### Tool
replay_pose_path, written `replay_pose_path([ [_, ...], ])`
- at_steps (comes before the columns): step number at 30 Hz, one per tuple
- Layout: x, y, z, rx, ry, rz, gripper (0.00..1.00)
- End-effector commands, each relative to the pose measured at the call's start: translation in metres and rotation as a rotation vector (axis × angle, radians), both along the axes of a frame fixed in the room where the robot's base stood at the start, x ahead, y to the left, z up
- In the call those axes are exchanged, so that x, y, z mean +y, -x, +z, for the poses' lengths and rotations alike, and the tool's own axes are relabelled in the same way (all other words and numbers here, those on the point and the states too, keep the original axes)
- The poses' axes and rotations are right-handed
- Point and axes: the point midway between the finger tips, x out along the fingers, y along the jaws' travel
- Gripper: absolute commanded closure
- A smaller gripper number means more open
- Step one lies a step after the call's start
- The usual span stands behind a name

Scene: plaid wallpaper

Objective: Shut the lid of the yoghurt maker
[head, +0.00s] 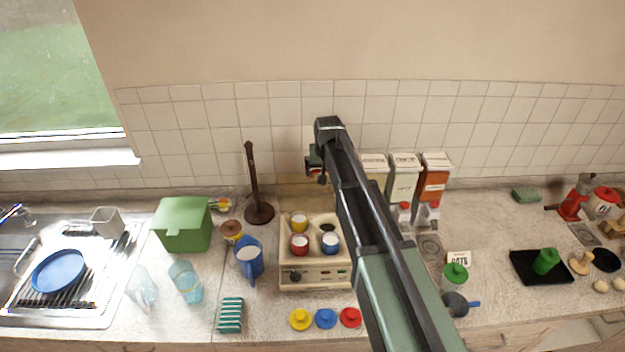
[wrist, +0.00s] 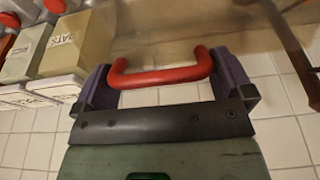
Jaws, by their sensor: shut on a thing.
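The yoghurt maker (head: 316,275) is a cream box with a front control panel. A yellow, a red and a blue jar stand in its open top. Its see-through brownish lid (head: 293,190) stands raised at the back, partly hidden by my arm. The lid (wrist: 150,35) also shows in the wrist view, with a red handle (wrist: 160,77). My gripper (head: 315,168) is at the raised lid's upper part. In the wrist view my gripper (wrist: 162,68) has the red handle between its two fingers and is shut on it.
Yellow, blue and red caps (head: 326,318) lie in front of the yoghurt maker. A blue jug (head: 249,260) and a dark paper-roll stand (head: 258,212) are on its left. Cartons (head: 403,180) stand behind my arm on the right. The tiled wall is close behind.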

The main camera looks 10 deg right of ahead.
Motion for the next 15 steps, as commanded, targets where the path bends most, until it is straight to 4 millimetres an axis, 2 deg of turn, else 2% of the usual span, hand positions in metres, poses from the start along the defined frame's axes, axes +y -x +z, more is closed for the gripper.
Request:
replay_pose_path([
  [9, 0.002, 0.026, -0.007, 0.001, 0.000, 0.000, 0.13],
  [15, 0.003, 0.032, -0.008, 0.001, 0.000, 0.000, 0.13],
])
